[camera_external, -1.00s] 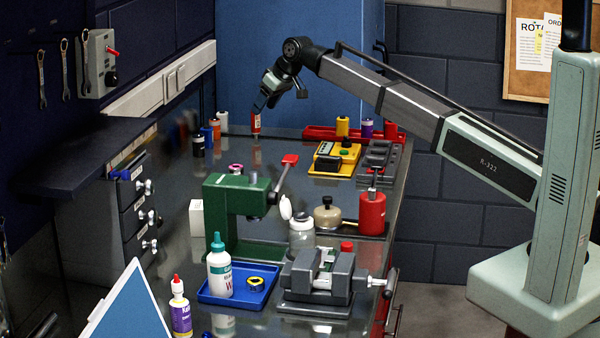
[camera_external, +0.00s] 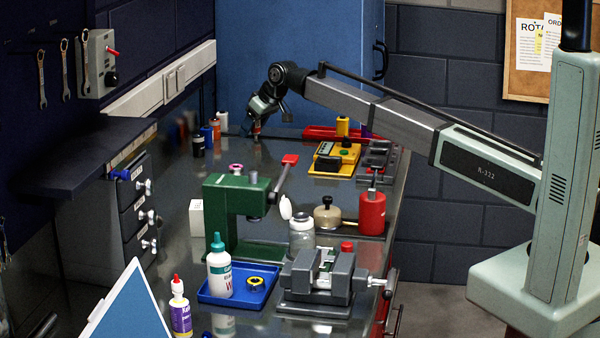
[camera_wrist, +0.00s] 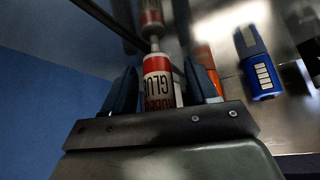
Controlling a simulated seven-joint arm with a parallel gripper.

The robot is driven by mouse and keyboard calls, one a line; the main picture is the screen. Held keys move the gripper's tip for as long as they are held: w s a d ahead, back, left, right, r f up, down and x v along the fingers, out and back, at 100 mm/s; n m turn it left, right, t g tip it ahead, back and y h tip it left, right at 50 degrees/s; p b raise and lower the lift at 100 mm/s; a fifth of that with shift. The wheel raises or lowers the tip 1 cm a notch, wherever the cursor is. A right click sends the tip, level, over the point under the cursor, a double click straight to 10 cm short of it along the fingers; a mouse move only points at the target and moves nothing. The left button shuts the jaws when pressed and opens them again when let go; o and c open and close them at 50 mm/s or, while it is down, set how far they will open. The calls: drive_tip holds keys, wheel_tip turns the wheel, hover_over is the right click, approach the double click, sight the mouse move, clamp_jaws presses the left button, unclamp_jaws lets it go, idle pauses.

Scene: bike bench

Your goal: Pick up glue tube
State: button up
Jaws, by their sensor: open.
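The glue tube (camera_wrist: 158,85) is red and white with "GLUE" lettering. In the wrist view it lies between the two fingers of my gripper (camera_wrist: 160,88), which are apart on either side of it. Its lower end is hidden by the gripper's mount. In the external view my gripper (camera_external: 252,124) is lowered over the tube at the far end of the bench. Only a small reddish part of the glue tube (camera_external: 257,130) shows there. My gripper is open; contact with the tube cannot be told.
In the external view a black bottle (camera_external: 198,146) and a white one (camera_external: 222,120) are nearby. A red tray (camera_external: 318,133) is to the right. A blue cabinet (camera_external: 300,60) rises behind.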

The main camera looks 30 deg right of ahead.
drive_tip(key=shift+c, duration=0.3)
drive_tip(key=c, duration=1)
